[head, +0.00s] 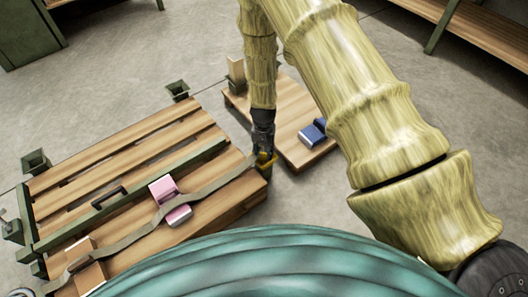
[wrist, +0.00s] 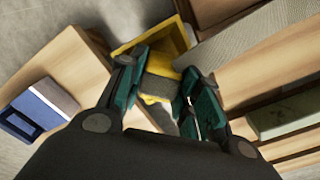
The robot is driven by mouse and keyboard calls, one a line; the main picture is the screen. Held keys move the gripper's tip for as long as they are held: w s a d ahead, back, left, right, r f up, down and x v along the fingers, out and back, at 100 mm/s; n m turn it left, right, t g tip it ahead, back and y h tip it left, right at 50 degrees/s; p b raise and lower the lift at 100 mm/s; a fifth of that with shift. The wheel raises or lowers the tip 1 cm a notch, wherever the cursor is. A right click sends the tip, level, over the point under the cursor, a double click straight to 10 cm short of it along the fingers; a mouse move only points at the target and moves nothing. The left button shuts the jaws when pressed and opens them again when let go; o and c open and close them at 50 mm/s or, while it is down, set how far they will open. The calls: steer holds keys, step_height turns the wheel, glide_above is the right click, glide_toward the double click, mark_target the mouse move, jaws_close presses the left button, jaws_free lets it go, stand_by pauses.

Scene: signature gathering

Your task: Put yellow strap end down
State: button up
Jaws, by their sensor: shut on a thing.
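The yellow strap end (wrist: 160,68) is between the teal fingers of my gripper (wrist: 163,84), which is shut on it. In the head view my gripper (head: 264,155) is at the right corner of the slatted wooden platform (head: 130,146). A yellow bracket-like piece (wrist: 150,40) shows just beyond the strap end in the wrist view; whether they touch is unclear. The grey-green strap (head: 215,184) runs from my gripper across the platform to its front left. My gripper and wrist hide most of the yellow part in the head view.
A pink box (head: 163,189) lies at the strap on the platform. Dark green sockets (head: 178,91) stand at other platform corners. A second wooden platform (head: 290,100) at the right holds a blue box (head: 312,134). Grey floor lies open behind.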

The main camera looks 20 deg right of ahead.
steer(key=shift+f, duration=0.1)
steer(key=o, duration=1.2)
steer(key=shift+c, duration=0.2)
step_height(320, 180, up, 12)
steer(key=p, duration=0.5)
steer(key=shift+r+p, duration=0.2)
steer(key=shift+p, duration=0.1)
steer(key=s+d+f+n, duration=0.1)
steer(key=s+d+f, duration=0.15)
steer(key=s, duration=0.45)
steer(key=s+d+f+n+h, duration=0.1)
steer(key=s+f, duration=0.3)
steer(key=s, duration=0.3)
steer(key=s+d+f, duration=0.1)
steer(key=s+f, duration=0.2)
steer(key=s, duration=0.4)
steer(key=s+n+y, duration=0.1)
steer(key=s+n, duration=0.1)
steer(key=s, duration=1.3)
steer(key=shift+s+a+r+n, duration=0.25)
steer(key=shift+a+r+n, duration=0.1)
steer(key=shift+a, duration=0.1)
